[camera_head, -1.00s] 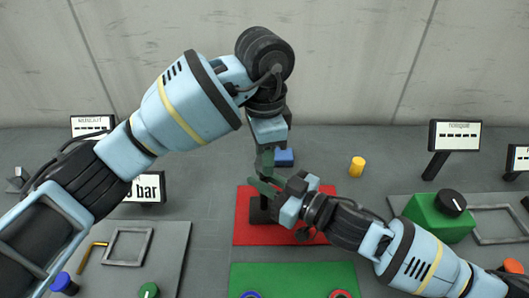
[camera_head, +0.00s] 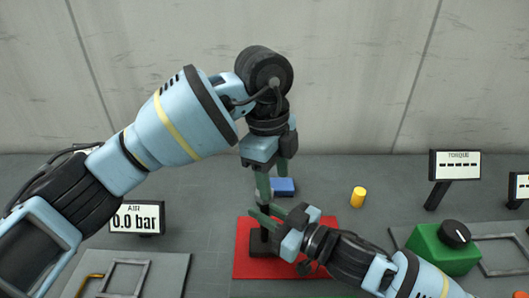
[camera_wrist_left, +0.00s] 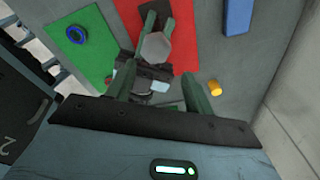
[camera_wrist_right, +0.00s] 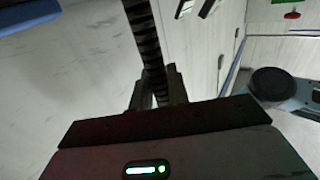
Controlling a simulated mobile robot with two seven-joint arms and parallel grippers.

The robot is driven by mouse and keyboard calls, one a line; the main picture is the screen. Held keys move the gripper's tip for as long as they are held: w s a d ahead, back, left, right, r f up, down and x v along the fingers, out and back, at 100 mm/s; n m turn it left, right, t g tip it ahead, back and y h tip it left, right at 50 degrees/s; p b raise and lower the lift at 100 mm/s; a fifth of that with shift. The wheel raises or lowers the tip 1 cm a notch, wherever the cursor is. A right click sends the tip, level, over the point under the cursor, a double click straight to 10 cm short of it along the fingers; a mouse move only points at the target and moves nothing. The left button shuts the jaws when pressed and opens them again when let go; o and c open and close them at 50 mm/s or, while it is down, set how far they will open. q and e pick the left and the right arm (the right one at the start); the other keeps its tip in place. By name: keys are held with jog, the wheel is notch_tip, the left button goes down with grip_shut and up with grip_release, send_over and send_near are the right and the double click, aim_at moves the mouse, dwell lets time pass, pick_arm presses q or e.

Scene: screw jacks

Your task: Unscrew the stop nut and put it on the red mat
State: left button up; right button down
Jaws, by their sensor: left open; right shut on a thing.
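The threaded screw (camera_wrist_right: 150,45) passes between the fingers of my right gripper (camera_wrist_right: 157,88), which is shut on it. In the head view the right gripper (camera_head: 264,222) comes in from the right, above the dark jack base (camera_head: 261,243) on the red mat (camera_head: 315,262). A grey hexagonal piece, apparently the stop nut (camera_wrist_left: 156,46), shows from above in the left wrist view, near the right fingers. My left gripper (camera_head: 273,182) points down above the right one. Its two fingers (camera_wrist_left: 160,92) are apart with nothing between their tips. The nut is hidden in the head view.
A blue block (camera_head: 284,187) and a yellow cylinder (camera_head: 358,197) stand behind and right of the mat. A green box (camera_head: 440,252) with a black knob is at right. An AIR sign (camera_head: 137,217) and a grey tray (camera_head: 172,272) are at left. A green mat (camera_wrist_left: 95,65) is beside the red one.

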jog(key=shift+f, duration=0.1)
pick_arm(q)
jog(key=m, duration=0.6)
jog(key=r+m, duration=0.1)
jog(key=m, duration=0.6)
jog(key=r+m, duration=0.1)
jog(key=m, duration=0.5)
jog(key=shift+s+r+y, duration=0.2)
jog(key=shift+r+y, duration=0.05)
jog(key=shift+y, duration=0.05)
jog(key=m, duration=0.5)
jog(key=shift+a+r, duration=0.1)
jog(key=shift+r, duration=0.2)
jog(key=m, duration=0.4)
jog(key=shift+a+r+m, duration=0.15)
jog(key=shift+r+m, duration=0.15)
jog(key=m, duration=0.5)
jog(key=shift+w+a+r+m+y, duration=0.1)
jog(key=shift+a+r+m+y, duration=0.2)
jog(key=shift+a+r+m, duration=0.1)
jog(key=m, duration=0.4)
jog(key=shift+w+a+r+m, duration=0.1)
jog(key=shift+a+r+m, duration=0.1)
jog(key=shift+r+m, duration=0.15)
jog(key=shift+f, duration=0.1)
